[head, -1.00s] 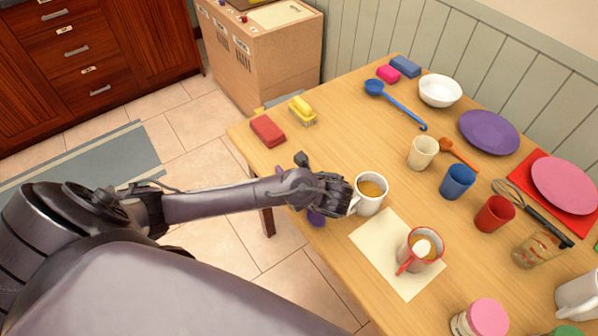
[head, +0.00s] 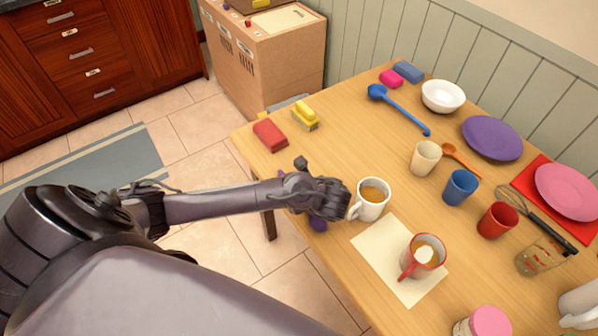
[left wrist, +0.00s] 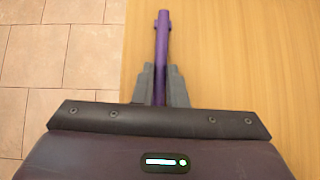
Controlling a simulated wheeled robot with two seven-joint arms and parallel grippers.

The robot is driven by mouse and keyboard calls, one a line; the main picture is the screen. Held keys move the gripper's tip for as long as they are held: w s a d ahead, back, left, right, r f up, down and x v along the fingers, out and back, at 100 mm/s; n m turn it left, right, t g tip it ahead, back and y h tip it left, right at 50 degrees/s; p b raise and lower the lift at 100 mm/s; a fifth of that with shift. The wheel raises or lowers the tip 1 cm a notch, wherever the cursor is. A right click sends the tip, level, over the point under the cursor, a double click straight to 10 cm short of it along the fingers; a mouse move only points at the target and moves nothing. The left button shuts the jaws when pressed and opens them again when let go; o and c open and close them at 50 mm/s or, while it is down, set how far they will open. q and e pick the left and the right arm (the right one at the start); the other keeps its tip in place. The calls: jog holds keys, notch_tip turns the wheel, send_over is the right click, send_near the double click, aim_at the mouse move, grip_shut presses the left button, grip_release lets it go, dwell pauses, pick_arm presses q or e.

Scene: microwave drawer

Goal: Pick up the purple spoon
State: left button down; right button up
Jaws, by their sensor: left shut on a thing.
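The purple spoon (head: 318,222) lies at the table's near left edge, and most of it is hidden under my left arm in the head view. In the left wrist view its purple handle (left wrist: 162,48) runs straight between the fingers of my left gripper (left wrist: 161,80). The gripper is shut on the handle, low over the table top. In the head view my left gripper (head: 330,198) is just left of a white mug. I cannot tell whether the spoon is clear of the table. My right gripper is not in view.
A white mug with a brown drink (head: 371,202) stands right beside the left gripper. A red mug (head: 424,257) stands on a cream sheet (head: 375,252) in front of it. A red sponge (head: 270,135) and a yellow brush (head: 305,116) lie at the far left. Bare table lies behind the gripper.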

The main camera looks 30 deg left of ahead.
pick_arm(q)
notch_tip(320, 180, up, 20)
jog(key=p, duration=0.6)
jog(key=shift+p, duration=0.4)
jog(key=w+d+r+m+t+h, duration=0.1)
jog(key=d+r+m+t+h, duration=0.4)
jog(key=m, duration=0.7)
jog(key=d+r+h, duration=0.2)
jog(key=d+h, duration=0.1)
jog(key=shift+w+r+m, duration=0.25)
jog(key=shift+w+m, duration=0.05)
